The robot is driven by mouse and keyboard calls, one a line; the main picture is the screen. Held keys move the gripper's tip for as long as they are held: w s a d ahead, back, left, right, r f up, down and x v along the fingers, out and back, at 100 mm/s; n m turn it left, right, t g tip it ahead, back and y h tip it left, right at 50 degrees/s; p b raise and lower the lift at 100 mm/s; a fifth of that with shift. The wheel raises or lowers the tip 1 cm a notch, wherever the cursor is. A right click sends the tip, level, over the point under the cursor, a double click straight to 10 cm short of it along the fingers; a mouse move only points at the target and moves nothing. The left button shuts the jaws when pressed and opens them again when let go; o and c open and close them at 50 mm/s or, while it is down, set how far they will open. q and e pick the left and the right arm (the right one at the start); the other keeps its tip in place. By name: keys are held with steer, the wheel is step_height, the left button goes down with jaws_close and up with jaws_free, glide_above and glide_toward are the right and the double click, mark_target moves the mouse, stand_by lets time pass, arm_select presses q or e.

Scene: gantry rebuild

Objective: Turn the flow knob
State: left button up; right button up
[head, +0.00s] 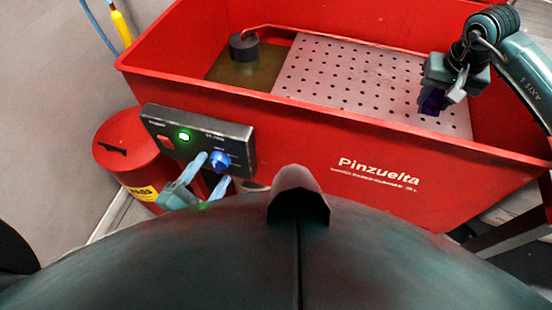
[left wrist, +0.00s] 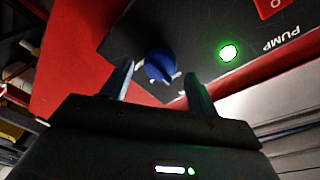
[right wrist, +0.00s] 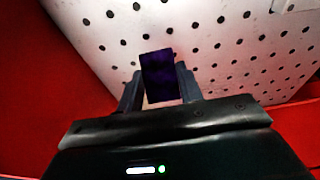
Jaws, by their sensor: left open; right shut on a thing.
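The blue flow knob (head: 221,163) is on the dark control panel (head: 235,136) on the red tank's front. In the left wrist view the knob (left wrist: 159,65) sits between the fingertips of my left gripper (left wrist: 158,74). A gap shows on each side of the knob, so the gripper is open around it. In the head view my left gripper (head: 209,174) reaches up to the knob from below. My right gripper (right wrist: 159,84) is shut on a dark purple block (right wrist: 160,70), above the perforated tray. The block (head: 432,102) also shows in the head view.
The panel has a lit green light (head: 184,135) and a red switch (head: 165,142) beside the knob. The red tank (head: 300,120) holds a perforated tray (head: 340,75) and a dark round pump (head: 243,46). A red bin (head: 122,145) stands left of the panel.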

arm_select(q)
steer(key=shift+w+d, duration=0.25)
steer(key=shift+w, duration=0.35)
steer(key=shift+c, duration=0.6)
steer(key=c, duration=0.8)
steer(key=shift+c, duration=0.2)
steer(key=shift+m, duration=0.3)
steer(key=m, duration=0.5)
steer(key=m+y, duration=0.1)
steer(key=m, duration=0.4)
steer(key=shift+d+r+g+y, duration=0.1)
steer(key=shift+g+y, duration=0.2)
steer(key=shift+g, duration=0.1)
